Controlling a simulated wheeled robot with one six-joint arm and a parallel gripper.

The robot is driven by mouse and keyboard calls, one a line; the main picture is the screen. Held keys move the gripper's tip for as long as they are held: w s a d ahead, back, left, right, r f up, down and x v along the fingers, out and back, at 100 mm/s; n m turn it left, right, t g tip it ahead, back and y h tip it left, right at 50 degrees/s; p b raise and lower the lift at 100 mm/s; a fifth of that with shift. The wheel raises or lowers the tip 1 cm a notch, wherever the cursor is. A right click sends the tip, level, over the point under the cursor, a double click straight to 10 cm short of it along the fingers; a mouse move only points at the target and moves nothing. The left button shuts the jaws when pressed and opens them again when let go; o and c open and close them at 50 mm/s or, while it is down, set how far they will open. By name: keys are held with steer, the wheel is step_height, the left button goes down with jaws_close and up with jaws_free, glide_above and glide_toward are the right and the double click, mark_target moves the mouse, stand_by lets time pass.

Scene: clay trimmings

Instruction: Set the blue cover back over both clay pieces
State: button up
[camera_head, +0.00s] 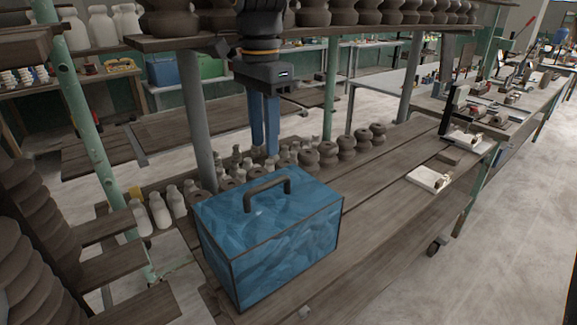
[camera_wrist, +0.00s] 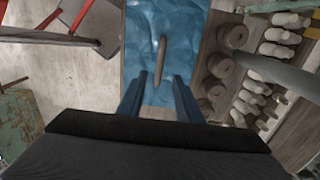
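The blue cover (camera_head: 275,245) is a box shape with dark edges and a dark handle (camera_head: 267,192) on top. It stands upright on the wooden workbench. It also shows from above in the wrist view (camera_wrist: 190,25), its handle (camera_wrist: 160,58) running along the picture between my finger lines. My gripper (camera_head: 265,153) points down, above and apart from the handle in the head view. Its two blue fingers are spread with nothing between them, as the wrist view (camera_wrist: 158,85) also shows. I cannot pick out the two clay pieces; whatever is under the cover is hidden.
Dark clay pots (camera_head: 328,153) and pale bottles (camera_head: 160,210) stand along the bench's back side, close behind the cover. A grey post (camera_head: 197,120) and a shelf of pots (camera_head: 350,15) rise behind. Bare bench (camera_head: 385,215) lies right of the cover, before a white block (camera_head: 428,179).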

mark_target(320, 207)
steer(key=d+f+n, duration=0.1)
steer(key=d+f, duration=0.2)
steer(key=d, duration=0.1)
steer(key=s+d+f+n, duration=0.1)
steer(key=d+f+n, duration=0.1)
steer(key=d+f, duration=0.1)
steer(key=s+d+f+n, duration=0.1)
steer(key=d+f, duration=0.2)
steer(key=d, duration=0.2)
steer(key=shift+f, duration=0.35)
steer(key=s+d+f+n+t, duration=0.1)
steer(key=s+d+f+n, duration=0.5)
steer(key=s+d+f, duration=0.3)
steer(key=d+f, duration=0.1)
steer(key=d, duration=0.1)
steer(key=shift+s+d+n, duration=0.3)
